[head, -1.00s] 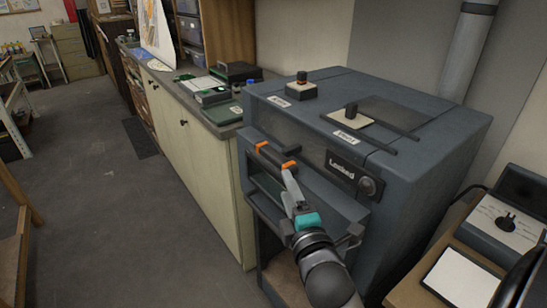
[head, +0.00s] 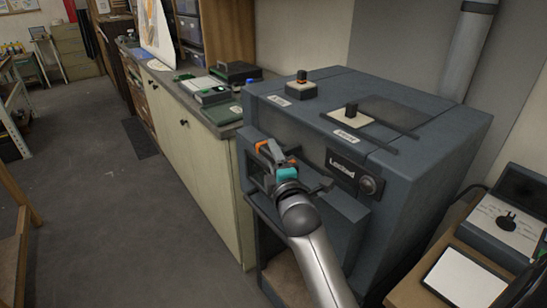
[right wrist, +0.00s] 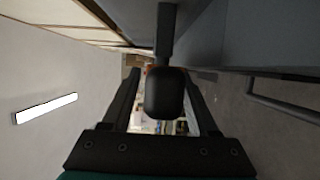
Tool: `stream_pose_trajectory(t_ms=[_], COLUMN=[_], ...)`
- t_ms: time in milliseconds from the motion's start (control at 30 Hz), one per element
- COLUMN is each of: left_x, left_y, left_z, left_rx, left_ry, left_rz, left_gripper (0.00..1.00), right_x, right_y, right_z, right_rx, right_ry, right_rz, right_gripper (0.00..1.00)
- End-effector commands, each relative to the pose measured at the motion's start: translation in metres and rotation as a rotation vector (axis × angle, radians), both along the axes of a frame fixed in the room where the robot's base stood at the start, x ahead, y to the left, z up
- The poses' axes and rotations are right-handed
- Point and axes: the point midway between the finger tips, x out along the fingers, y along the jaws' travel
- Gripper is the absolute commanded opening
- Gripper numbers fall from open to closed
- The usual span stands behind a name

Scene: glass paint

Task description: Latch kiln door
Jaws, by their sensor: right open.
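The kiln (head: 420,190) is a blue-grey box at the right of the head view. Its front door (head: 340,235) is a thick slab on the side facing me; I cannot tell whether it is fully shut. My right gripper (head: 274,153), teal with orange near its tips, is open at the upper left of the kiln front. In the right wrist view a dark, rounded handle end (right wrist: 166,93) on a stem shows between its two dark fingers, with gaps on both sides. Contact cannot be told. My left gripper is out of view.
A dark label plate (head: 343,166) and round knob (head: 369,185) are on the kiln front. A cabinet counter (head: 195,150) adjoins at left. A control box (head: 500,218) sits at right.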

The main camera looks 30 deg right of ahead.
Motion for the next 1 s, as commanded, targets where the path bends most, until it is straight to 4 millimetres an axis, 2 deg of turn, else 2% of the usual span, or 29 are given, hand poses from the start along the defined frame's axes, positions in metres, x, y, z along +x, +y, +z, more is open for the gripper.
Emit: stream_pose_trajectory(t_ms=[233, 767, 1000], left_x=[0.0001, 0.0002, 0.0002], left_y=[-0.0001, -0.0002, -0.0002], left_z=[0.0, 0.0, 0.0], left_rx=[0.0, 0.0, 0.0], left_ry=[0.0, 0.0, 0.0], left_rz=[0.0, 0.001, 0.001], left_gripper=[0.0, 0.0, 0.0], right_x=[0.0004, 0.0002, 0.0002], right_y=[-0.0003, -0.0001, -0.0001], right_z=[0.0001, -0.0001, -0.0002], right_rx=[0.0, 0.0, 0.0], right_ry=[0.0, 0.0, 0.0], right_rz=[0.0, 0.0, 0.0], right_gripper=[0.6, 0.0, 0.0])
